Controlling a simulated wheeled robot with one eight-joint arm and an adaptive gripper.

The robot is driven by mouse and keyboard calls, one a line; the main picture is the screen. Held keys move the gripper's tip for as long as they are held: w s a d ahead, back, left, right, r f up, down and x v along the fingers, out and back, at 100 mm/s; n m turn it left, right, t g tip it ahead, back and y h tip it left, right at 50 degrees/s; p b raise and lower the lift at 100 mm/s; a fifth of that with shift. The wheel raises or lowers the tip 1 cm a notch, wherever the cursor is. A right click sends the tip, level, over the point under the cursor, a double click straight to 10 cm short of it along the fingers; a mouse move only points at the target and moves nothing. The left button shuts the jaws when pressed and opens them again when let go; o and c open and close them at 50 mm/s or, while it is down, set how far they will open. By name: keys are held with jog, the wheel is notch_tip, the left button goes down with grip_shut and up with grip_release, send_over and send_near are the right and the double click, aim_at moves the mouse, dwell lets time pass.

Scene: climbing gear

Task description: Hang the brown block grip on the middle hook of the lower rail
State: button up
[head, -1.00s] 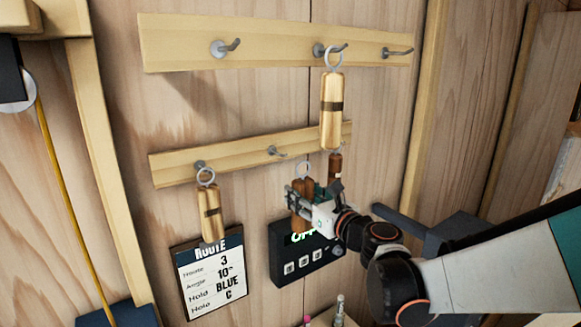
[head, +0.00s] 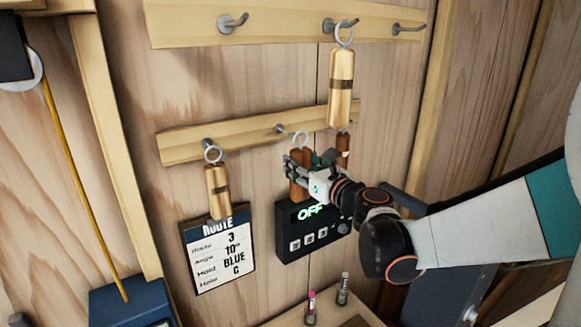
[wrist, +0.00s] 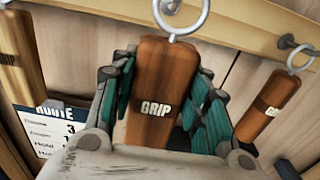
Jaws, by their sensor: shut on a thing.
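The brown block grip (head: 297,186) is upright in my gripper (head: 300,172), which is shut on its body. In the wrist view the brown block grip (wrist: 160,85) stands between the two fingers of my gripper (wrist: 160,100), with its metal ring (wrist: 181,14) on top. The lower rail (head: 240,132) runs across the wall. Its middle hook (head: 282,129) is just left of and slightly above the grip's ring (head: 300,138). In the head view the ring appears close to the hook tip; I cannot tell whether they touch.
A light wooden grip (head: 218,190) hangs on the lower rail's left hook. A darker brown grip (head: 343,150) hangs at the right, close to my gripper. A large light grip (head: 341,88) hangs from the upper rail (head: 280,22). A display box (head: 300,244) and route sign (head: 222,255) are below.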

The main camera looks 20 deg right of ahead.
jog(key=f+b+x, duration=0.1)
jog(key=x, duration=0.5)
jog(key=shift+f+b, duration=0.2)
jog(key=shift+b, duration=0.15)
dwell(0.4)
jog(key=shift+w+a, duration=0.1)
dwell(0.5)
jog(key=o, duration=1.2)
